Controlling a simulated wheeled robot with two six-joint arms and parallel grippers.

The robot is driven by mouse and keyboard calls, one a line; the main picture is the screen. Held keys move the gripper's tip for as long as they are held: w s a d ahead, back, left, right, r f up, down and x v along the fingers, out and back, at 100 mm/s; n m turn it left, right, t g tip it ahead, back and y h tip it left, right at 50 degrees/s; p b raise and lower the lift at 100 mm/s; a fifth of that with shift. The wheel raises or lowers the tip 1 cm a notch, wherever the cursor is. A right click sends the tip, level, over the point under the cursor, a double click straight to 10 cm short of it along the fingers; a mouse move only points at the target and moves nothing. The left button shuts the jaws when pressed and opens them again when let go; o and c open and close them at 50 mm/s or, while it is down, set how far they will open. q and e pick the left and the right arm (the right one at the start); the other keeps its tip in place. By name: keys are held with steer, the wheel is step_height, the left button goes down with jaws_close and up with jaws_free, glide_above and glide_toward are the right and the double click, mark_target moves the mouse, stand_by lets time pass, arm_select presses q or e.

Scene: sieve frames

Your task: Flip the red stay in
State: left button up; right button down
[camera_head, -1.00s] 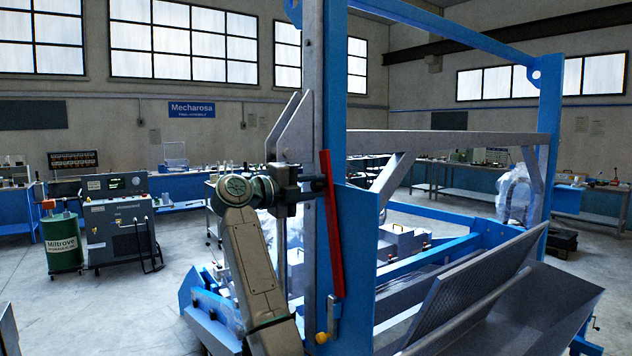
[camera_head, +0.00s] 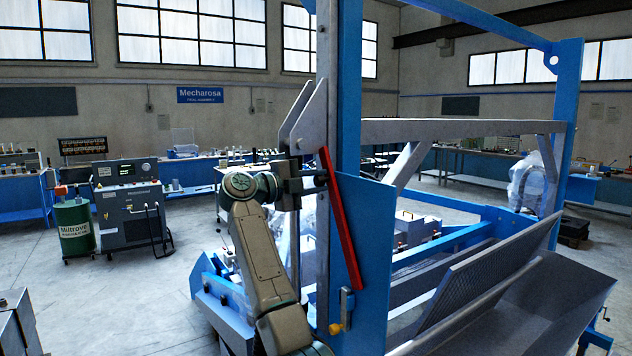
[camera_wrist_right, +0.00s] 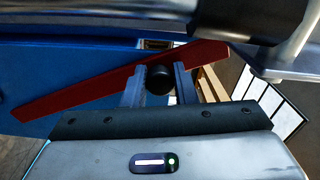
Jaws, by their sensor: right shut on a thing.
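The red stay (camera_head: 341,225) is a long flat bar on the blue post of the frame. It leans, with its upper end to the left and its lower end to the right. My right gripper (camera_head: 318,178) is at the stay's upper part. In the right wrist view, the fingers (camera_wrist_right: 158,82) are shut on a black round knob (camera_wrist_right: 160,79) in front of the red stay (camera_wrist_right: 85,88), which crosses the view at a slant. My left gripper is not in view.
The blue post (camera_head: 349,80) stands beside my right arm. A yellow-tipped catch (camera_head: 336,328) sits below the stay. A grey mesh panel and trough (camera_head: 540,300) are at the lower right. A green drum (camera_head: 74,228) and a dark machine cart stand clear to the left.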

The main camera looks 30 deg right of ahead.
steer(key=c, duration=1.5)
jaws_free()
steer(key=o, duration=0.3)
steer(key=shift+w+f, duration=0.1)
steer(key=shift+o, duration=0.2)
steer(key=shift+w+d, duration=0.1)
steer(key=a+b, duration=0.5)
steer(key=a, duration=0.5)
steer(key=shift+s+a, duration=0.2)
steer(key=shift+a, duration=0.2)
